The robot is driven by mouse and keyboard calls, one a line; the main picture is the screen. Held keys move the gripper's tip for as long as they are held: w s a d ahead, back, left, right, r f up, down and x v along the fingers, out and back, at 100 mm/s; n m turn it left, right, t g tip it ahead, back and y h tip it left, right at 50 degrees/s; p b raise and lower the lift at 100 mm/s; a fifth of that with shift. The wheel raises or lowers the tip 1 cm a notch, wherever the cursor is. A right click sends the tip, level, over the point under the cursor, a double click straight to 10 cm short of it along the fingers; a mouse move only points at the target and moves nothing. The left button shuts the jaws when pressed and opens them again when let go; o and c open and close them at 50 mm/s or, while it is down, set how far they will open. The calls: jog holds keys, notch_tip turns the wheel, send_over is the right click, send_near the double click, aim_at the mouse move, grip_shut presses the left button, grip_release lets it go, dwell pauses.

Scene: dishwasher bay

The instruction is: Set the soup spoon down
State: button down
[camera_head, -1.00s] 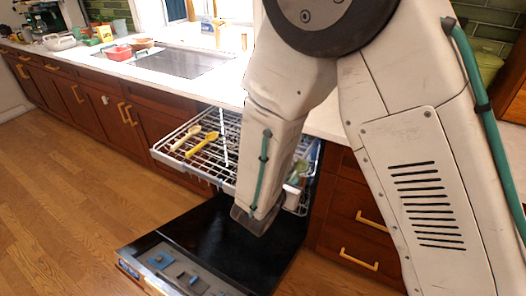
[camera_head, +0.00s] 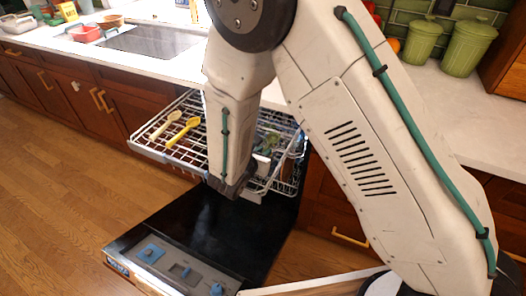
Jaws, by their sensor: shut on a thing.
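My gripper (camera_head: 236,186) shows only as a dark grey end below my forearm, over the front of the dishwasher's upper rack and above the open door. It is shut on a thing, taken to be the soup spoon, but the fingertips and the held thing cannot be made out. A cream spoon (camera_head: 165,125) and a yellow spoon (camera_head: 183,131) lie side by side on the left part of the pulled-out upper rack (camera_head: 150,147). Both are apart from my gripper, to its left.
The dishwasher door (camera_head: 215,235) is folded down, its dark inner face bare. Greenish dishes (camera_head: 270,140) sit in the rack's right part, partly behind my forearm. Green canisters (camera_head: 467,46) stand on the white counter (camera_head: 440,110). The wooden floor at left (camera_head: 60,190) is clear.

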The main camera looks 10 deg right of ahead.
jog(key=shift+f, duration=0.1)
jog(key=c, duration=1.4)
grip_release()
jog(key=shift+o, duration=0.2)
